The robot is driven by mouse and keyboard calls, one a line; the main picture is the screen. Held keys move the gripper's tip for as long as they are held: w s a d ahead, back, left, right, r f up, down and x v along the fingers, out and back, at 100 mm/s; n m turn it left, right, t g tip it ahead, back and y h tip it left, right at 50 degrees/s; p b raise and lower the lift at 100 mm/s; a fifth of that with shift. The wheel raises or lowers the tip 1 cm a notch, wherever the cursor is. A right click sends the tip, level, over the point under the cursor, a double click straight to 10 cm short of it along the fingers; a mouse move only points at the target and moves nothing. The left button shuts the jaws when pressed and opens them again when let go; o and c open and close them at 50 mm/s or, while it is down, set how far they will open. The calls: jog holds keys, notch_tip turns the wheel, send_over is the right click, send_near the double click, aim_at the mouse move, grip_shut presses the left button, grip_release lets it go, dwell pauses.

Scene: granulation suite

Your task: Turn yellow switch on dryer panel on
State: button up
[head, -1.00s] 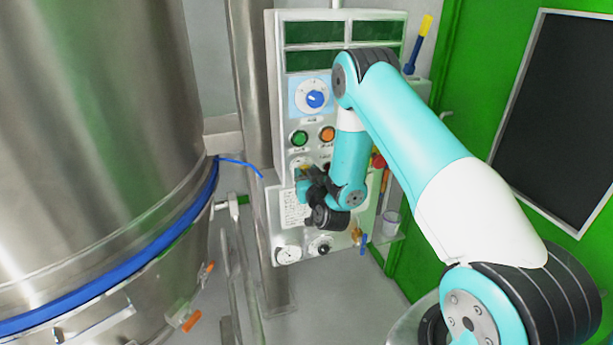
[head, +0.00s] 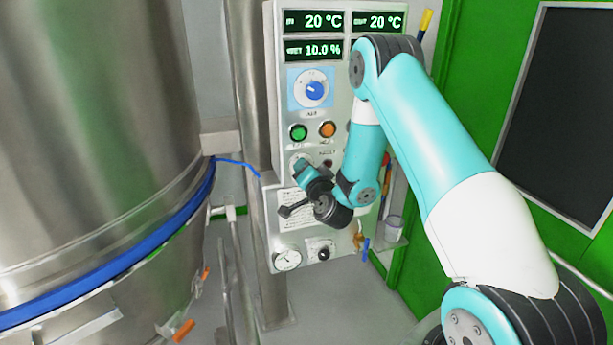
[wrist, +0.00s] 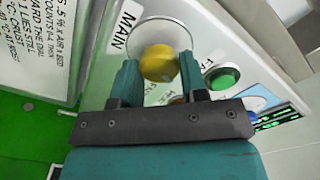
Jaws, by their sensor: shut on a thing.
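The yellow switch (wrist: 158,62) is a round knob on a pale dial plate next to the label MAIN on the dryer panel (head: 280,100). In the wrist view my gripper (wrist: 158,70) has one finger on each side of the knob and is shut on it. In the head view my gripper (head: 300,168) is at the panel below the green button, and it hides most of the yellow switch. The panel displays (head: 314,21) are lit and read 20 °C, 20 °C and 10.0 %.
A blue knob (head: 314,90), a green button (head: 299,132) and an orange button (head: 327,129) sit above my gripper. A gauge (head: 287,260) is below. A large steel vessel (head: 90,130) stands left, a green door (head: 480,100) right.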

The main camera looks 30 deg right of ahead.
jog(key=shift+f+m+b, duration=0.1)
jog(key=shift+m+b, duration=0.2)
jog(key=shift+m, duration=0.7)
jog(key=o, duration=0.9)
jog(key=shift+o, duration=0.2)
